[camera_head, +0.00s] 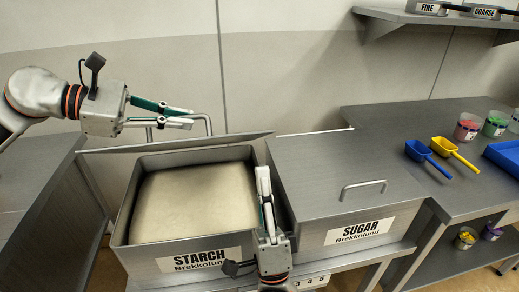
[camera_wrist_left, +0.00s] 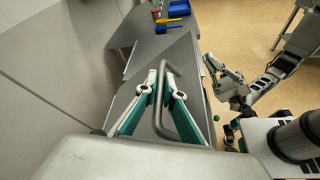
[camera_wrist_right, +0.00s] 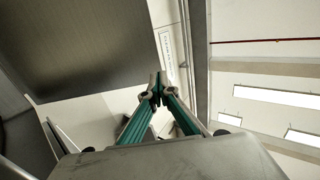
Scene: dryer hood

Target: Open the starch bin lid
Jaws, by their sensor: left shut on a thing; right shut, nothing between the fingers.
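The starch bin (camera_head: 183,249) stands open at the centre left, and pale starch (camera_head: 190,203) fills it. Its lid (camera_head: 172,143) is raised behind the bin and shows nearly edge-on. My left gripper (camera_head: 191,117) is shut on the lid's bar handle (camera_head: 209,124). In the left wrist view the handle (camera_wrist_left: 157,115) runs between the fingers (camera_wrist_left: 160,75). My right gripper (camera_head: 263,172) is shut and empty, pointing up beside the starch bin's right wall. It also shows shut in the right wrist view (camera_wrist_right: 156,88).
The closed sugar bin (camera_head: 350,234), with a bar handle (camera_head: 363,186), adjoins on the right. A counter (camera_head: 400,128) farther right holds a blue scoop (camera_head: 419,151), a yellow scoop (camera_head: 445,148) and several tubs. A shelf (camera_head: 400,20) hangs at the upper right.

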